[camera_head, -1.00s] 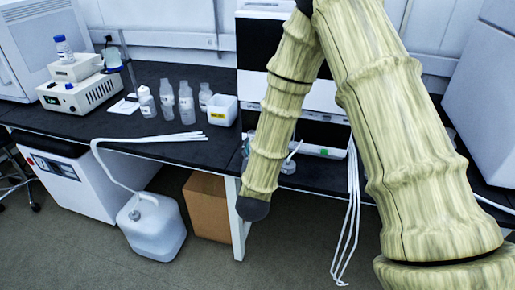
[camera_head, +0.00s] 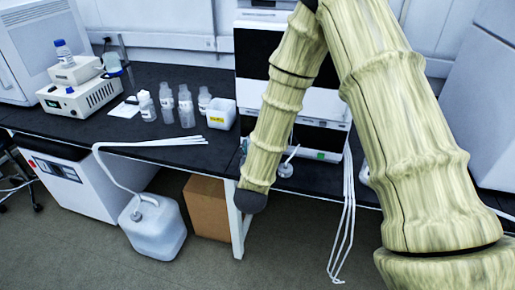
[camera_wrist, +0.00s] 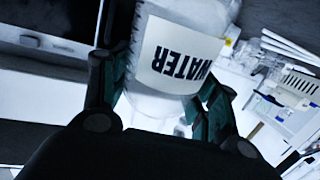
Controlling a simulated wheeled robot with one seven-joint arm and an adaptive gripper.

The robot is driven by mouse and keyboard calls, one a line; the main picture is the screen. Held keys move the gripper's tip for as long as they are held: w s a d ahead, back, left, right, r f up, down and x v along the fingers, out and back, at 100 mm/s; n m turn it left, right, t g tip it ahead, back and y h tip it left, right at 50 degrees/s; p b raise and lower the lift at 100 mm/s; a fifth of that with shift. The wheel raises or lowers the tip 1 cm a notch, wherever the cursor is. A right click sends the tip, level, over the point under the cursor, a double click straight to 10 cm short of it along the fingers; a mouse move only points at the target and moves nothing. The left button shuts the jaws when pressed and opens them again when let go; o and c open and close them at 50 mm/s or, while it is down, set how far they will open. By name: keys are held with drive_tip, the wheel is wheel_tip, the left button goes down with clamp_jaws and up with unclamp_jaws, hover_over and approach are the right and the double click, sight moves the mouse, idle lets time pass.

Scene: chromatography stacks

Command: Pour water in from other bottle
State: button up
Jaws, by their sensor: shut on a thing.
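In the wrist view my gripper (camera_wrist: 160,100) is shut on a translucent bottle (camera_wrist: 150,98) with a white label reading WATER. The label's text appears upside down in that picture, and the bottle's ends are cut off or hidden. In the head view my arm hides the gripper and this bottle. Several other bottles stand on the black bench in the head view: a tall clear one (camera_head: 186,106), another tall one (camera_head: 167,104), a smaller one (camera_head: 204,99) and a small white-capped one (camera_head: 148,107). Their labels are too small to read.
A white bin (camera_head: 222,115) with a yellow label stands right of the bottles. White tubes (camera_head: 160,142) lie along the bench's front edge and lead to a jug (camera_head: 152,228) on the floor. Stacked instruments (camera_head: 80,92) stand at left, a chromatography stack (camera_head: 262,60) behind my arm.

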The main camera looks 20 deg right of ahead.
drive_tip(key=shift+w+r+n+g+y+p, duration=0.25)
drive_tip(key=shift+r+g+p, duration=0.45)
drive_tip(key=shift+p, duration=1.15)
drive_tip(key=shift+w+r+n+g+y+p, duration=0.15)
drive_tip(key=shift+w+r+g+p, duration=0.2)
drive_tip(key=shift+r+p, duration=1)
drive_tip(key=shift+s+f+p, duration=0.1)
drive_tip(key=shift+f+p, duration=0.2)
drive_tip(key=shift+f, duration=0.3)
drive_tip(key=shift+r+p, duration=0.2)
drive_tip(key=shift+p, duration=0.15)
drive_tip(key=shift+w+r+g+p, duration=0.3)
drive_tip(key=shift+g+p, duration=0.25)
drive_tip(key=shift+p, duration=0.9)
drive_tip(key=shift+s+f+n+g+p, duration=0.15)
drive_tip(key=shift+g+p, duration=0.2)
drive_tip(key=shift+p, duration=0.55)
drive_tip(key=shift+w+n+g+p, duration=0.15)
drive_tip(key=shift+g+p, duration=0.2)
drive_tip(key=shift+p, duration=0.55)
drive_tip(key=shift+s+f+g+y+p, duration=0.2)
drive_tip(key=shift+f+g+y+p, duration=0.15)
drive_tip(key=shift+p, duration=0.4)
drive_tip(key=shift+r+g+p, duration=0.1)
drive_tip(key=shift+g+p, duration=0.35)
drive_tip(key=shift+p, duration=0.8)
drive_tip(key=shift+s+p, duration=0.1)
drive_tip(key=shift+p, duration=0.3)
drive_tip(key=shift+f+g+p, duration=0.45)
drive_tip(key=shift+f+g, duration=0.05)
